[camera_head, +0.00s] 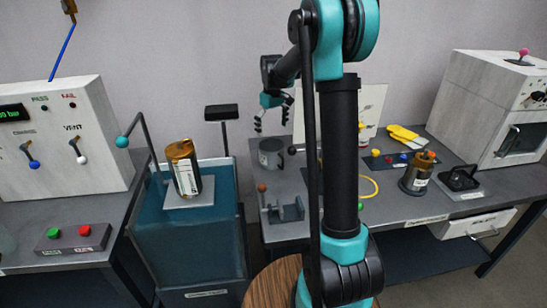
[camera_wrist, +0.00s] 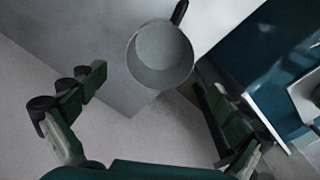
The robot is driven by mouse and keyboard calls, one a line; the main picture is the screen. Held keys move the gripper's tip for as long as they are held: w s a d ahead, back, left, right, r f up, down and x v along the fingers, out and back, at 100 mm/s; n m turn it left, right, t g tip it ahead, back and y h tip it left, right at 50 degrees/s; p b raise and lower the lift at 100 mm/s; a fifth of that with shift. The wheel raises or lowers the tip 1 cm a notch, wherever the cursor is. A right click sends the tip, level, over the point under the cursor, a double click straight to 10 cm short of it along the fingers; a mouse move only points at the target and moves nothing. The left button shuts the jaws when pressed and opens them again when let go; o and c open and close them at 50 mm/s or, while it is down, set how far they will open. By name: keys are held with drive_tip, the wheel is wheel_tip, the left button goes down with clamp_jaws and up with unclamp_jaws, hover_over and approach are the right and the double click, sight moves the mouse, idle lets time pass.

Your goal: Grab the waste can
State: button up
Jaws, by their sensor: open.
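A grey, open-topped can (camera_head: 271,155) with a side handle stands on the grey bench in the middle of the head view. I see no readable label on it, but it fits the waste can. In the wrist view the grey can (camera_wrist: 160,55) shows from above, its round mouth open and its dark handle at upper right. My gripper (camera_head: 271,116) is open and empty, fingers pointing down, above the can. In the wrist view its spread fingers (camera_wrist: 148,92) lie to the left and right below the can's image, apart from it.
A blue tank (camera_head: 205,235) carries a brown-gold canister (camera_head: 183,168) on a white plate, left of the can. A small grey rack (camera_head: 285,211) stands in front of the can. Another canister (camera_head: 416,174) and yellow gloves (camera_head: 404,134) lie farther right. A black-topped post (camera_head: 221,113) rises left of my gripper.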

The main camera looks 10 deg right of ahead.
sight(273, 156)
wheel_tip(273, 156, down, 8)
drive_tip(key=shift+r, duration=0.1)
drive_tip(key=shift+s+f, duration=0.15)
drive_tip(key=shift+f, duration=1.2)
drive_tip(key=shift+s+f, duration=0.1)
drive_tip(key=shift+f, duration=1.25)
drive_tip(key=c, duration=1)
